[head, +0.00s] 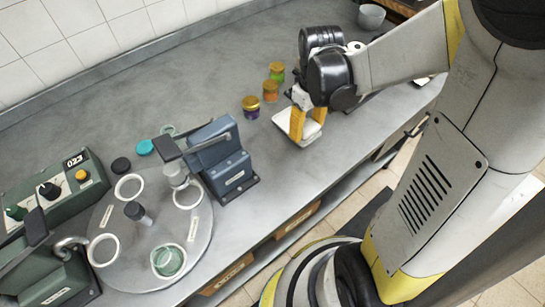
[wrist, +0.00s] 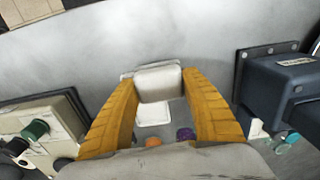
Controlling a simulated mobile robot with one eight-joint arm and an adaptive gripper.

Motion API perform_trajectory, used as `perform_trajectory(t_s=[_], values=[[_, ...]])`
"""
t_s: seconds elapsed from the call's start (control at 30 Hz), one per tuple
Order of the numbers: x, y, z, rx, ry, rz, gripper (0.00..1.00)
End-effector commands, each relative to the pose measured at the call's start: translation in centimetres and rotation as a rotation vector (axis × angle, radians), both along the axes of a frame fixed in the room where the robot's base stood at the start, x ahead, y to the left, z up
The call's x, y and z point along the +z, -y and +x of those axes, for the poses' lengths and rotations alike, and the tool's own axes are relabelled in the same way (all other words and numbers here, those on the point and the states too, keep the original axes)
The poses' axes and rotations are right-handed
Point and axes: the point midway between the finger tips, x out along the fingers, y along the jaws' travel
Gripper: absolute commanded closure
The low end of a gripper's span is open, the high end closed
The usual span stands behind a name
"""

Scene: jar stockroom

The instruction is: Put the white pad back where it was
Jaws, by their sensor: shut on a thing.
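The white pad (head: 307,130) is between the yellow fingers of my gripper (head: 308,119), close above or on the grey counter; I cannot tell if it touches. In the wrist view the pad (wrist: 159,83) shows as a pale block between the fingertips (wrist: 162,92). A flat whitish patch (wrist: 153,114) lies just below it in that picture; I cannot tell whether it is part of the pad. My gripper is shut on the pad. The fingers and wrist hide part of it.
Gold-lidded jars, purple (head: 251,107), orange (head: 271,90) and green (head: 277,72), stand left of my gripper. A blue lever device (head: 222,160) is further left, beside a round grey turntable (head: 150,225) with white rings. A green control box (head: 50,190) is far left.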

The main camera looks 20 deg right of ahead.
Motion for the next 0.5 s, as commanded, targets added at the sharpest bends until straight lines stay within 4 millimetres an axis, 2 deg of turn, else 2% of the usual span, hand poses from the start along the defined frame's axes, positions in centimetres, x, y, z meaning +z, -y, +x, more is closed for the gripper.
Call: perform_trajectory(t_s=[0.03,0.23,0.33,0.5], values=[[-1.3,-1.4,0.0,0.008,0.0,0.0,0.75],[-3.8,-5.8,-0.1,0.006,0.0,0.0,0.75],[-4.4,-7.0,-0.1,0.003,0.0,0.0,0.75],[-5.2,-7.6,-0.2,0.0,0.0,0.0,0.75]])
